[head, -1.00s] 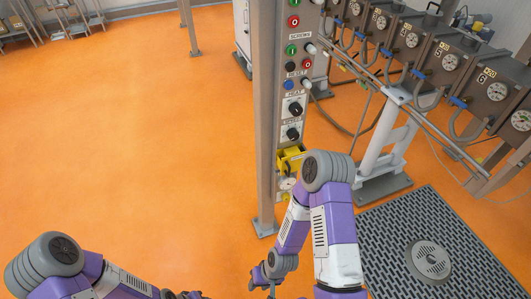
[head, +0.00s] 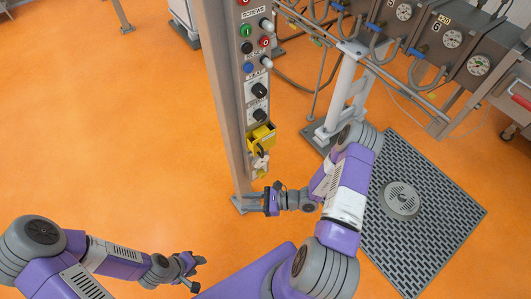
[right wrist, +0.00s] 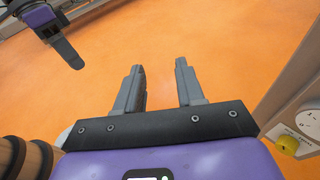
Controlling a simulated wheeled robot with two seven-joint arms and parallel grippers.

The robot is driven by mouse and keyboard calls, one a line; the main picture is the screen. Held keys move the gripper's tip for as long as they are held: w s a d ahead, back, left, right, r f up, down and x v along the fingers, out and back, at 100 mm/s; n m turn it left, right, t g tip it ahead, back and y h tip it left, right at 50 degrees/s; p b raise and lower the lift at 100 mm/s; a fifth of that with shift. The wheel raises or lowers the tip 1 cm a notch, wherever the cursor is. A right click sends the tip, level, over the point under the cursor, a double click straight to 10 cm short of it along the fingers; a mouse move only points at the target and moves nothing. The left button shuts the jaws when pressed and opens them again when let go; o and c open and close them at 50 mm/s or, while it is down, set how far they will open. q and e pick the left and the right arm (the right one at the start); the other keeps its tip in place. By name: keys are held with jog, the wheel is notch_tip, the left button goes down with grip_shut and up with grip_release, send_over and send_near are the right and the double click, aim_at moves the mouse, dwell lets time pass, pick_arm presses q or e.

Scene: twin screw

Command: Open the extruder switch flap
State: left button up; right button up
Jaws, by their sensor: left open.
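The yellow switch flap (head: 262,137) is on the lower part of the grey control panel, under the black knobs. It looks closed, though its details are small. My right gripper (head: 252,202) is below it near the foot of the post, apart from the flap. In the right wrist view its two fingers (right wrist: 160,82) are spread with only floor between them. My left gripper (head: 196,272) is open and empty, low and left of the panel. Part of it shows in the right wrist view (right wrist: 62,45). The flap cannot be made out in the right wrist view.
The post (head: 222,100) carries the panel with buttons and knobs. A white dial (right wrist: 308,118) and yellow knob (right wrist: 288,145) are at the right wrist view's right edge. Gauged machine units stand at the back right, with a floor grate (head: 440,235) below.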

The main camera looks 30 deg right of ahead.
aim_at(265, 143)
jog(key=w+d+r+m+t+h, duration=0.1)
jog(key=w+d+m+t+h, duration=0.25)
jog(key=d, duration=0.45)
jog(key=w+d+r+m+t+h, duration=0.1)
jog(key=w+d+m+t+h, duration=0.1)
jog(key=d+m+t+h, duration=0.4)
jog(key=w+n+y, duration=0.1)
jog(key=w, duration=0.6)
jog(key=shift+r+n, duration=0.2)
jog(key=shift+n, duration=0.15)
jog(key=shift+g+y, duration=0.25)
grip_shut()
